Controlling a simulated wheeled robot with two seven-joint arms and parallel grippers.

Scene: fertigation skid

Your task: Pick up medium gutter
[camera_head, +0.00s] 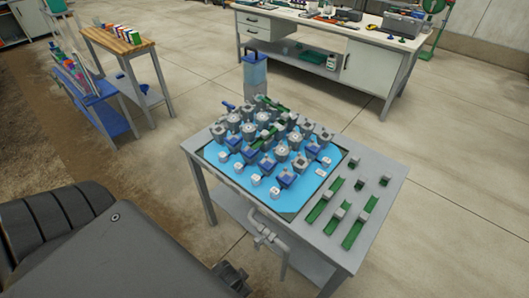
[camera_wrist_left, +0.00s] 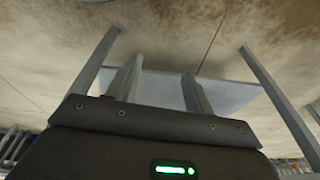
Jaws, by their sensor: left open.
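Green gutters of differing lengths lie on the right part of the grey table: one at left (camera_head: 325,207), one at right (camera_head: 361,220). Grey blocks sit on or beside them. Which one is the medium gutter I cannot tell for sure. More green pieces (camera_head: 268,131) lie among the fittings on the blue mat. My left gripper (camera_wrist_left: 162,82) is open and empty in the left wrist view, its two fingers apart with a pale panel and floor beyond. No gutter shows there. My right gripper is not in view.
The table's blue mat (camera_head: 225,169) is crowded with grey and blue fittings. A workbench (camera_head: 340,32) stands behind, and a wooden-topped stand (camera_head: 118,38) at back left.

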